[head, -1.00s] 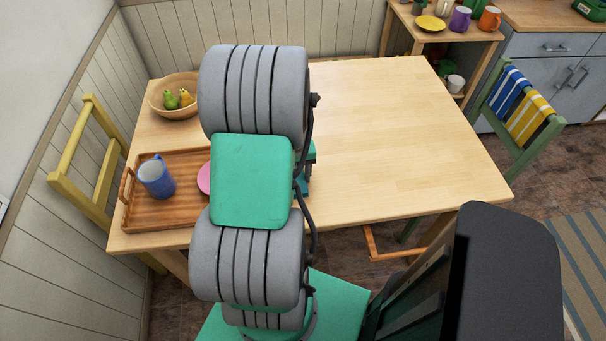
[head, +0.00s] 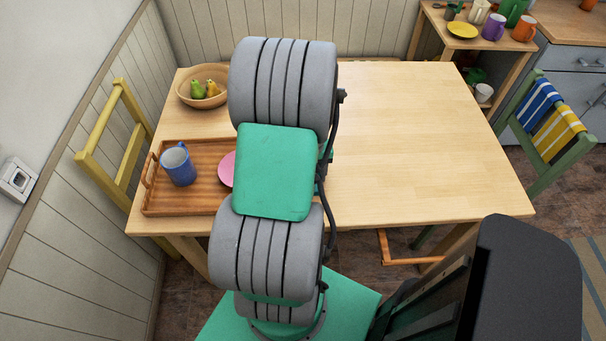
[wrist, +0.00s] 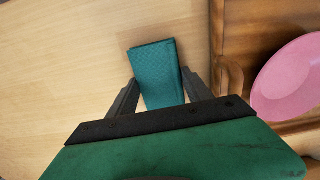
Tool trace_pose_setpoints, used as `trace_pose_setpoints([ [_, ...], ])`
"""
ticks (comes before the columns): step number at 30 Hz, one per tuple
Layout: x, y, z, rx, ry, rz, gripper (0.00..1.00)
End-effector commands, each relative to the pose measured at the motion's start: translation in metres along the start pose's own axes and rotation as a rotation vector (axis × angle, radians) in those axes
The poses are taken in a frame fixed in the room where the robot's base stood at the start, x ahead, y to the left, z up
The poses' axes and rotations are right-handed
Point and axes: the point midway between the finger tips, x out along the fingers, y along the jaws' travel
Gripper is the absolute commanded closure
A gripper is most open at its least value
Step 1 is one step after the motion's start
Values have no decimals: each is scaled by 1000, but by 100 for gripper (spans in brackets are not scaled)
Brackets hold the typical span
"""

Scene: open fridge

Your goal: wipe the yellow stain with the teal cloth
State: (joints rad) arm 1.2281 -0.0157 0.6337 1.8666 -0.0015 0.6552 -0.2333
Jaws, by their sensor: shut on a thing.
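The teal cloth (wrist: 155,68) is a folded rectangle between the two dark fingers of my gripper (wrist: 160,82) in the wrist view. My gripper is shut on it, and the cloth reaches out past the fingertips over the pale wooden table (head: 420,140). I cannot tell whether the cloth touches the table top. In the head view my arm hides the gripper and the cloth. The yellow stain shows in neither view; part of the table is hidden behind my arm.
A wooden tray (head: 205,150) holds a blue mug (head: 179,166) and a pink plate (head: 226,168). The tray's edge (wrist: 232,80) is just right of my gripper in the wrist view. A fruit bowl (head: 202,104) stands back left. The table's right half is clear.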

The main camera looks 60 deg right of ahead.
Motion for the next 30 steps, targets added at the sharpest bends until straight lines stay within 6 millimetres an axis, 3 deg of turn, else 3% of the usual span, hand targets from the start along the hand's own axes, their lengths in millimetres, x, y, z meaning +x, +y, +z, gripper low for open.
trace_pose_setpoints([
  [30,-1,74,5,3,-4,1,74],
])
